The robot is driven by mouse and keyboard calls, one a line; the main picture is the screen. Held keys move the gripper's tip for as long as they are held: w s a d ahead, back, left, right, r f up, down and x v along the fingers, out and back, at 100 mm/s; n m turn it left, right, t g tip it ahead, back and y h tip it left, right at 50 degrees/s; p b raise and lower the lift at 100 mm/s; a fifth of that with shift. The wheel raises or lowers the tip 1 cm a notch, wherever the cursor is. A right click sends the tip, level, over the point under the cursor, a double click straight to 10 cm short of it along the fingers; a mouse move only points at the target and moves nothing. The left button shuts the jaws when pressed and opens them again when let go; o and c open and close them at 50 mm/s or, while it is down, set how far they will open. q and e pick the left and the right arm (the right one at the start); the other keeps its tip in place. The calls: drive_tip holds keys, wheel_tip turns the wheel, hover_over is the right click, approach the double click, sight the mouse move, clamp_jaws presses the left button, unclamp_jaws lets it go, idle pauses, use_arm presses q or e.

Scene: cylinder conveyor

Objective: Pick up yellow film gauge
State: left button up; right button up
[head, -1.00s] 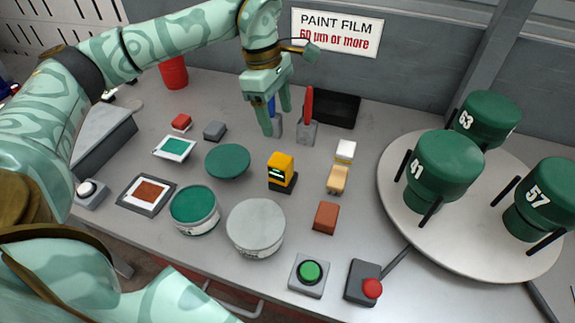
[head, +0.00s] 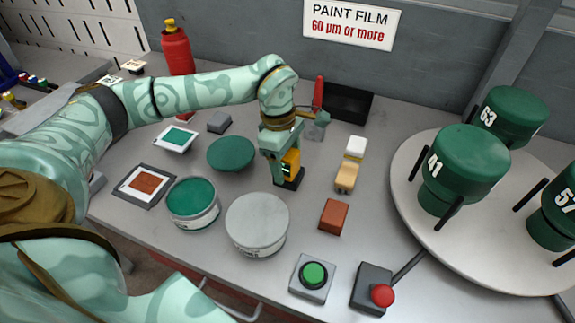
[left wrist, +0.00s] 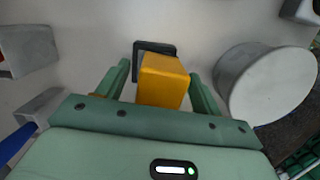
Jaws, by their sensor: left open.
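The yellow film gauge (head: 291,163) stands on a dark base on the grey table, partly hidden behind my left gripper in the head view. My left gripper (head: 277,176) is open and points down at it. In the left wrist view the yellow gauge (left wrist: 162,80) lies between the two green fingers of the left gripper (left wrist: 162,82), with a gap at the right finger. The left finger is close to the gauge; I cannot tell if it touches. My right gripper is not in view.
A grey-lidded can (head: 257,222), an open green paint can (head: 192,203) and a green disc (head: 231,153) stand close left. A wood-handled brush (head: 350,166) and a brown block (head: 333,217) are to the right. A turntable (head: 480,258) with green cylinders is further right.

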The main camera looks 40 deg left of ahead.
sight(288, 156)
use_arm(q)
drive_tip(key=shift+f, duration=0.25)
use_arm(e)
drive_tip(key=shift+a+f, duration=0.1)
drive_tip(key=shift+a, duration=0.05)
use_arm(q)
drive_tip(key=c, duration=1.1)
drive_tip(key=shift+r, duration=0.1)
